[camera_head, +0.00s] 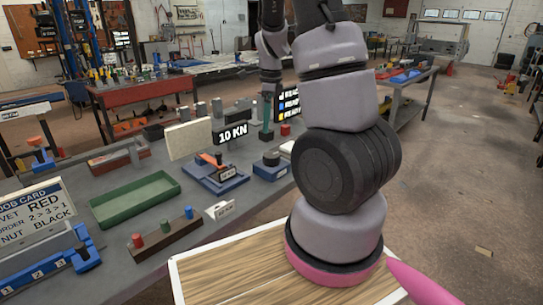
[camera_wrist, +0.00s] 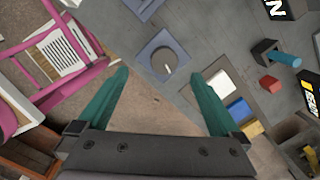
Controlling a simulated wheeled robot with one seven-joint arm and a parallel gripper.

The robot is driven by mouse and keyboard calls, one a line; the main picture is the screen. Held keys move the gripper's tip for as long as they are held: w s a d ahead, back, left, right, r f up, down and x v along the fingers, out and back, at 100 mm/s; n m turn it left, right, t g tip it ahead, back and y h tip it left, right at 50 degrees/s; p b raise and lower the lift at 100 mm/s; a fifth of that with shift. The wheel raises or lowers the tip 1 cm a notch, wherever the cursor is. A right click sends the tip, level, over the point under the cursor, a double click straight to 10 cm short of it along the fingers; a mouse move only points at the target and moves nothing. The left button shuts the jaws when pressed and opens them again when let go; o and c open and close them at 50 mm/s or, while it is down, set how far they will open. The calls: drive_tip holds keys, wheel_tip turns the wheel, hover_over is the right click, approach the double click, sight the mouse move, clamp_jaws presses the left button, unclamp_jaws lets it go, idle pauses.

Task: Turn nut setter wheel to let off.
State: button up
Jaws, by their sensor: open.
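In the wrist view, a round dark wheel (camera_wrist: 164,60) with a pale pointer line sits on a square blue-grey base (camera_wrist: 148,50). It appears to be the nut setter wheel. In the head view it seems to be the dark knob (camera_head: 271,158) on a blue block (camera_head: 270,171) near the bench's right edge. My gripper (camera_wrist: 160,75) is open and empty, its two teal fingers apart, with the wheel showing between and just beyond the fingertips. In the head view my gripper (camera_head: 266,132) is small, above and behind the knob. No contact is visible.
A blue fixture (camera_head: 215,172) with an orange part and a 10 KN sign (camera_head: 230,133) stand left of the knob. A red block (camera_wrist: 269,84) and white, blue and yellow pieces (camera_wrist: 238,108) lie to the right in the wrist view. A green tray (camera_head: 135,199) is farther left.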

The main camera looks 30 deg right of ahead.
sight(272, 154)
drive_tip(key=f, duration=0.4)
drive_tip(key=d+f+m, duration=0.1)
drive_tip(key=f, duration=0.4)
drive_tip(key=d+f+m, duration=0.1)
drive_tip(key=f, duration=0.4)
drive_tip(key=shift+w+f+g+h, duration=0.1)
drive_tip(key=shift+w+g+h, duration=0.2)
drive_tip(key=shift+h, duration=0.1)
drive_tip(key=c, duration=1.3)
